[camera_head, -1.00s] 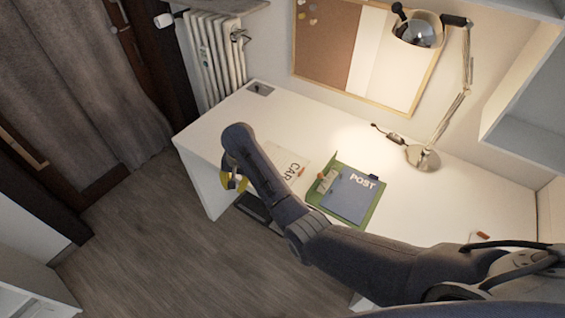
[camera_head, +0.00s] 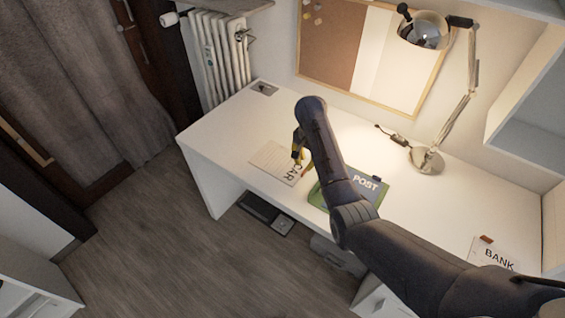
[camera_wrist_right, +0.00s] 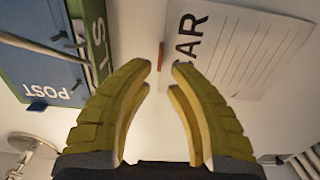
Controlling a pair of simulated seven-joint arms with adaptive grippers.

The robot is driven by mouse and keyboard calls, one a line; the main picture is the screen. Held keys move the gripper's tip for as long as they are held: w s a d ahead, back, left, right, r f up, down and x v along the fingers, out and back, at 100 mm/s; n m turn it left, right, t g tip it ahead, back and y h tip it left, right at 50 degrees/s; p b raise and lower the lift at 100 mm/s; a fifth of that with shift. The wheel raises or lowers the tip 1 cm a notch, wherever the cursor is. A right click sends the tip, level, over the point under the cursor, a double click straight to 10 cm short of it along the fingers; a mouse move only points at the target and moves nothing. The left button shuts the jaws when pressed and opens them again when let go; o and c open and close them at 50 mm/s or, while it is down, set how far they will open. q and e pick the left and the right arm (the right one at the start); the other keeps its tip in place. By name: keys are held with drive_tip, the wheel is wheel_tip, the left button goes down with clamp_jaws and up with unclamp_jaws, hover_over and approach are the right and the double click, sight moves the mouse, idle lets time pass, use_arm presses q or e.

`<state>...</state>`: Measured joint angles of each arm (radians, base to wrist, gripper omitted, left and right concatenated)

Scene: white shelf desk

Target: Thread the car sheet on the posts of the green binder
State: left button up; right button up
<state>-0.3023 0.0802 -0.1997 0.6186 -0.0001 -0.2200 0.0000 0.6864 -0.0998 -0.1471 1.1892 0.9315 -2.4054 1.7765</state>
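The car sheet (camera_head: 270,159) lies on the white desk left of the green binder, partly hidden by my right arm. In the right wrist view the lined car sheet (camera_wrist_right: 250,48) is at upper right, with a small red-brown tab (camera_wrist_right: 161,56) by its edge. The green binder (camera_head: 319,197) lies open with a blue POST sheet (camera_head: 362,190) on it. In the wrist view the binder (camera_wrist_right: 95,38) is at upper left, with pale thin rods (camera_wrist_right: 40,47) across it. My right gripper (camera_head: 300,160) is over the car sheet's binder-side edge. Its yellow fingers (camera_wrist_right: 163,66) are apart and empty. My left gripper is out of view.
A desk lamp (camera_head: 427,161) stands behind the binder. A BANK sheet (camera_head: 490,256) with a red-brown tab lies at the right of the desk. A wall shelf (camera_head: 525,120) is at right. The desk's left part is clear.

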sight(305, 169)
drive_tip(key=shift+f, duration=2.5)
clamp_jaws()
